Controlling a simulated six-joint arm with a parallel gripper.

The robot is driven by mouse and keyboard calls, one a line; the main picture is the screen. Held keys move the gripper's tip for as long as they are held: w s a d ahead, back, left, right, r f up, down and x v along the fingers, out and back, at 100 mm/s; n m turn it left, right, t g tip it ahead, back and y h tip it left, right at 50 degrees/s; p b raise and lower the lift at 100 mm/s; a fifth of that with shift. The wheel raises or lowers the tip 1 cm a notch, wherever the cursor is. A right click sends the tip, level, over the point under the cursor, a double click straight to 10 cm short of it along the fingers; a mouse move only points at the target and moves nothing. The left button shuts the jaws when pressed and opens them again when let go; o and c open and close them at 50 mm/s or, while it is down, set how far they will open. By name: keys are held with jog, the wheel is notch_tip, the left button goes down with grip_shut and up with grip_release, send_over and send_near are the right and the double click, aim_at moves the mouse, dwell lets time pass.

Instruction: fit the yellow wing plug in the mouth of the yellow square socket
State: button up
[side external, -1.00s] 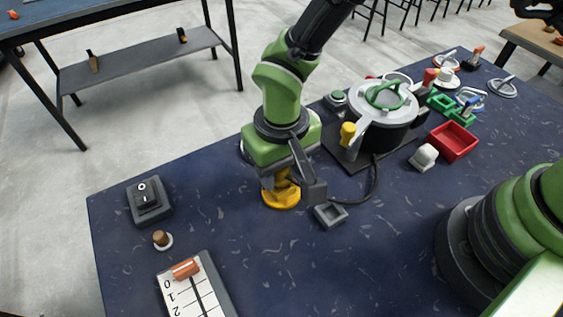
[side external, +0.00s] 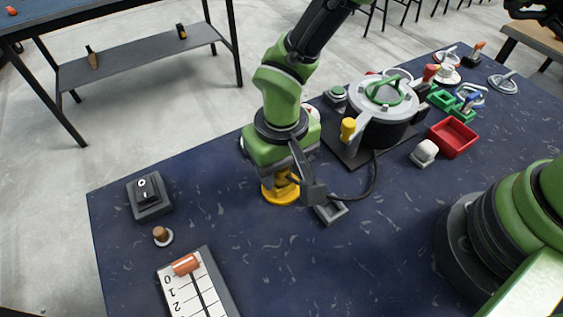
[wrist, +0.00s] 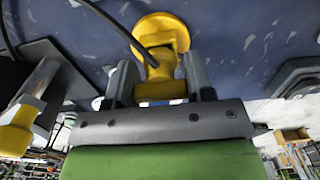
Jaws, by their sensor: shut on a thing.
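My gripper (side external: 283,180) points down and is shut on a yellow piece, apparently the wing plug (wrist: 160,91). In the side view a yellow part with a wide round base (side external: 283,196) sits under my jaws at the table. The wrist view shows its round yellow flange (wrist: 163,27) just beyond my jaws, with a dark cable crossing in front. I cannot tell whether plug and base are one piece or the base belongs to the socket. I make out no separate yellow square socket; its mouth is hidden or not distinguishable.
A black switch box (side external: 149,196) and numbered slider (side external: 190,285) stand left. The front middle table is clear.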

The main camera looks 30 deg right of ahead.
jog(key=shift+f, duration=0.15)
dwell(0.5)
jog(key=o, duration=1.3)
jog(key=shift+o, duration=0.2)
jog(key=shift+r, duration=3.75)
